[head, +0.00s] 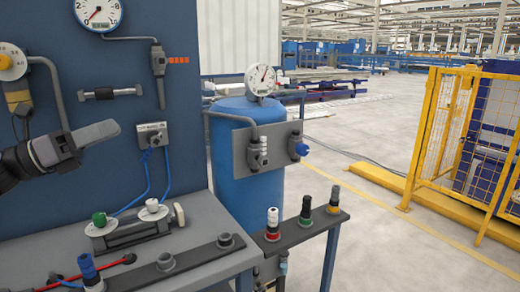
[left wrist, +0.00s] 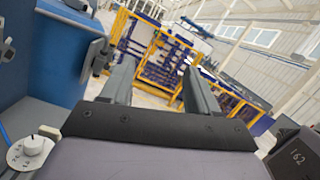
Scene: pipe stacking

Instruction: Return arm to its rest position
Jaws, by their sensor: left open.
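My left gripper (head: 100,134) is raised at the left of the head view, in front of the blue panel and above the workbench. Its fingers point to the right. In the left wrist view, its two grey fingers (left wrist: 158,88) stand wide apart with nothing between them. A blue-topped fitting (head: 88,270) stands at the left end of a dark rail (head: 195,254) on the bench. Two grey sockets, a nearer one (head: 165,262) and a farther one (head: 225,241), stand on that rail. My right gripper is not in view.
The blue panel (head: 100,60) carries gauges and a wall fitting (head: 152,134) with blue hoses. A valve block (head: 128,230) sits on the bench. A blue tank (head: 235,160) stands beyond. A side shelf (head: 318,226) holds red-, green- and yellow-marked fittings. The floor toward the yellow fence (head: 410,130) is open.

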